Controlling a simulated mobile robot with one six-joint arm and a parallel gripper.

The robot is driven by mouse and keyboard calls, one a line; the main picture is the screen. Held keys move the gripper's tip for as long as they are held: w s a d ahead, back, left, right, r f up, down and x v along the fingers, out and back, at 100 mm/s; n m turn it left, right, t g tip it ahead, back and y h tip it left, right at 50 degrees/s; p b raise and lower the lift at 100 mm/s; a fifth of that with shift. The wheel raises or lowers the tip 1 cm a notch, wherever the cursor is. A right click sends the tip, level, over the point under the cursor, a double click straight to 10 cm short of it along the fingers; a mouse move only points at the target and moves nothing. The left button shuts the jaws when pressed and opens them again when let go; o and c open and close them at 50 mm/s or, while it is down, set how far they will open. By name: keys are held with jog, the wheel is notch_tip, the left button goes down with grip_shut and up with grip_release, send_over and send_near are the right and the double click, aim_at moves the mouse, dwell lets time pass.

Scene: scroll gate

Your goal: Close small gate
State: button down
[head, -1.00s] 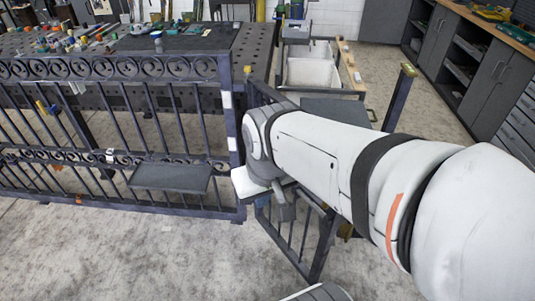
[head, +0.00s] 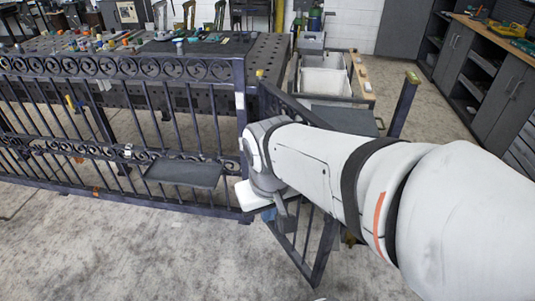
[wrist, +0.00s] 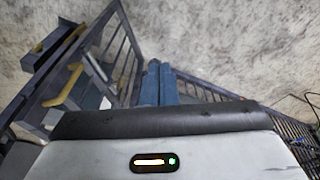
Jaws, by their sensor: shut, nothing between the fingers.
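The small gate (head: 318,250) is a dark metal barred panel. It stands at an angle to the long fence, its lower end jutting toward me, and my arm hides much of its middle. A dark post with a yellowish top (head: 404,102) stands apart to its right. My gripper (wrist: 158,85) shows in the wrist view as two blue fingers side by side, shut and empty, pointing down toward the floor. Dark bars and a yellow handle-like piece (wrist: 66,88) are left of the fingers. More bars run to the right. Contact with the gate cannot be told.
The long fence (head: 120,68) with scroll work and a small shelf (head: 183,172) fills the left. A table with small items is behind it. The front floor (head: 150,255) is clear.

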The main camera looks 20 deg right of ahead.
jog(key=w+d+f+m+g+h+b, duration=0.1)
jog(key=w+d+f+g+h+b, duration=0.25)
jog(key=f, duration=0.55)
jog(key=w+d+f+g+h+b, duration=0.1)
jog(key=d+f+g+h+b, duration=0.2)
jog(key=d+f+h+b, duration=0.45)
jog(key=w+f+n+t+h+b, duration=0.2)
jog(key=w+f+t+h, duration=0.15)
jog(key=w+f, duration=0.4)
jog(key=w+f+n+t+h+b, duration=0.1)
jog(key=w+f+t+h+b, duration=0.2)
jog(key=f, duration=0.7)
jog(key=w+d+p, duration=0.1)
jog(key=w+d, duration=0.2)
jog(key=d, duration=1)
jog(key=shift+t, duration=0.3)
jog(key=shift+d, duration=0.1)
